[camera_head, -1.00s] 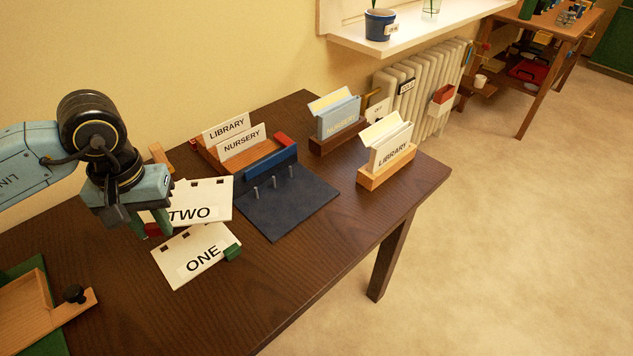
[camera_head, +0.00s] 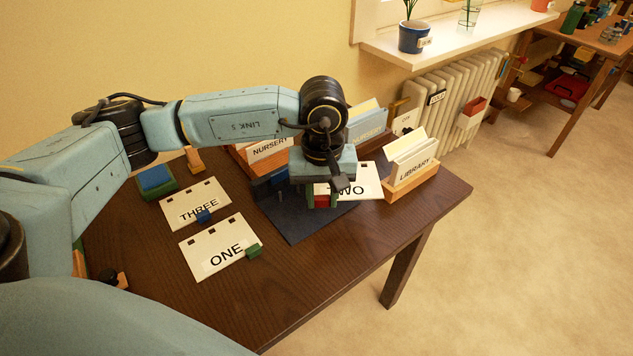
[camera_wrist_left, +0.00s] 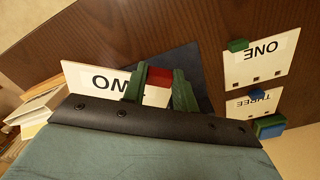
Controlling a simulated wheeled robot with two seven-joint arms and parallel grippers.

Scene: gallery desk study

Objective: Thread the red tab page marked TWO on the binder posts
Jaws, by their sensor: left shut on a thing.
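My left gripper (camera_head: 321,200) is shut on the red tab of the page marked TWO (camera_head: 368,182), over the dark blue binder (camera_head: 300,227). The white page reaches out to the right, partly hidden by the gripper. In the left wrist view the red tab (camera_wrist_left: 158,84) sits between the green fingers and the page (camera_wrist_left: 88,82) extends left, upside down. The binder (camera_wrist_left: 185,62) shows behind it. My right gripper is not in view.
Page ONE (camera_head: 222,252) with a green tab and page THREE (camera_head: 190,207) with a blue tab lie left of the binder. A LIBRARY card holder (camera_head: 411,178) stands close right of page TWO. NURSERY holders stand behind. The table's front right is clear.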

